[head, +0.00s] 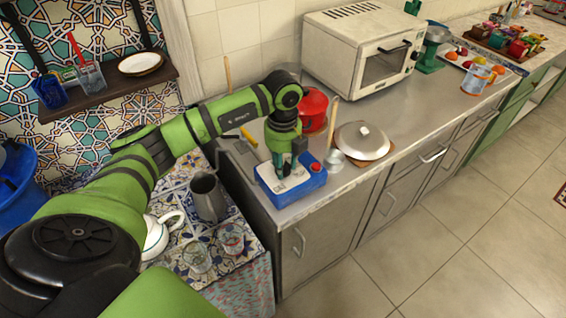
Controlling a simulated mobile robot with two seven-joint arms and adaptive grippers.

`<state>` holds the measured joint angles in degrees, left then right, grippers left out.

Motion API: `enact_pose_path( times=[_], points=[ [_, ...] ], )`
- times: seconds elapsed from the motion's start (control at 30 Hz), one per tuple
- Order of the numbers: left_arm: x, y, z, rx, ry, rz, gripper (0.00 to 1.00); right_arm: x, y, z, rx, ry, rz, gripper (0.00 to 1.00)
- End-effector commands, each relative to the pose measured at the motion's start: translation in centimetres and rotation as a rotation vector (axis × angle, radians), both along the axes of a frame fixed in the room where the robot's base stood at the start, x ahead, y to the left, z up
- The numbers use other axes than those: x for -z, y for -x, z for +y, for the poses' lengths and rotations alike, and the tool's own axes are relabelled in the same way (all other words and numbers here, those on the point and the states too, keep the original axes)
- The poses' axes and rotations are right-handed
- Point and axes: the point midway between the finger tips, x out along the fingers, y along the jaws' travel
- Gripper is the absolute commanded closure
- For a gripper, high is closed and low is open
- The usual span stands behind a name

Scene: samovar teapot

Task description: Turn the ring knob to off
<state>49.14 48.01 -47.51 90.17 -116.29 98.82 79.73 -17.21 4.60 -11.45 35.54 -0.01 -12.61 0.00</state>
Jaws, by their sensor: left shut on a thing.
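A blue box (308,186) with a white top panel (270,180) and a red knob-like part (315,166) at its right rear sits on the near left end of the metal counter. My left gripper (286,180) points down onto the white panel. Its fingers are close together and shut on a small part there, which looks to be the ring knob. The fingers hide the knob, so I cannot tell its setting. My right gripper is out of view.
A red pot (313,110) stands behind the box, and a lidded pan (362,140) lies to its right. A white oven (365,50) stands farther back. A metal pitcher (207,197), a teapot (158,236) and glasses (230,238) stand on the tiled surface at left.

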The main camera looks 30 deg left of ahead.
Motion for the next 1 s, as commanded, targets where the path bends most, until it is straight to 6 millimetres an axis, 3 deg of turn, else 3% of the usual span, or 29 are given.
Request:
enact_pose_path(
  times=[0.6,1.0],
  points=[
    [0.2,0.18,-0.14,-0.534,0.001,0.007,0.93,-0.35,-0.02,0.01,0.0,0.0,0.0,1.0],
    [0.22,0.17,-0.14,-0.699,0.0,0.007,0.93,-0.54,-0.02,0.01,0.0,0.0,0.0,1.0]
  ],
)
